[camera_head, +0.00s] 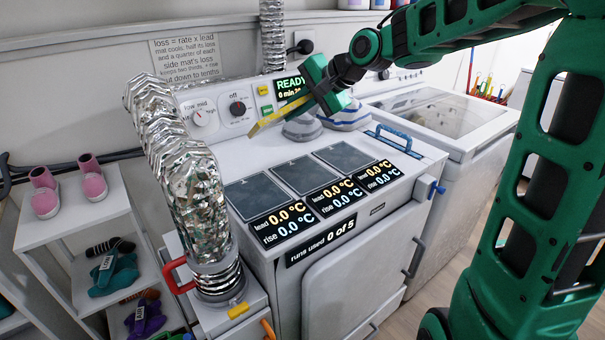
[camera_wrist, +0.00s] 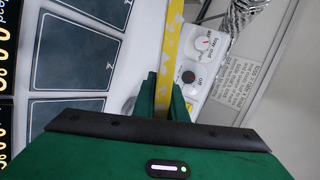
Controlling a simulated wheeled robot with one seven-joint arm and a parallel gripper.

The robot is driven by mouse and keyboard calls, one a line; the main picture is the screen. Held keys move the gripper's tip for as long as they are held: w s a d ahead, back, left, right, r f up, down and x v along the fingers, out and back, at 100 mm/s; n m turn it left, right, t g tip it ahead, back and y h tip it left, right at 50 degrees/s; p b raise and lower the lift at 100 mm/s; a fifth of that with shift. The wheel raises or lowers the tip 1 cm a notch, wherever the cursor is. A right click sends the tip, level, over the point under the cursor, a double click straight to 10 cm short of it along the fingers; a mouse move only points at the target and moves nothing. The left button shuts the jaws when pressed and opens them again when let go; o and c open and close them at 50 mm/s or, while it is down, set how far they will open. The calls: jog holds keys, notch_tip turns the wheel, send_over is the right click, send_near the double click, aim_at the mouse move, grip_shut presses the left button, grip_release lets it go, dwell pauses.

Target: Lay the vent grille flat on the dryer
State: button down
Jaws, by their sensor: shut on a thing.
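My gripper (camera_head: 312,92) is shut on a thin yellow piece, which I take to be the vent grille (camera_head: 280,115). It is held above the back of the white dryer (camera_head: 255,158), in front of the control panel. I see it nearly edge-on, slanting down to the left, not lying flat. In the wrist view, the grille (camera_wrist: 172,48) is a narrow yellow strip with pale marks, running up from between the green fingers (camera_wrist: 165,97). The dryer's top has three dark grey pads (camera_head: 300,174) with readouts showing 0.0 °C. The grille's broad face is hidden.
A silver foil duct (camera_head: 190,165) stands at the dryer's left front. Grey-and-white rounded items (camera_head: 340,116) sit on the dryer's back. A blue handle (camera_head: 393,138) is at its right edge. A washer (camera_head: 440,115) stands at right, a shoe shelf (camera_head: 75,215) at left.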

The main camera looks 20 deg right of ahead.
jog(key=shift+f, duration=4.7)
jog(key=c, duration=1.9)
grip_release()
jog(key=shift+c, duration=0.2)
jog(key=v, duration=0.8)
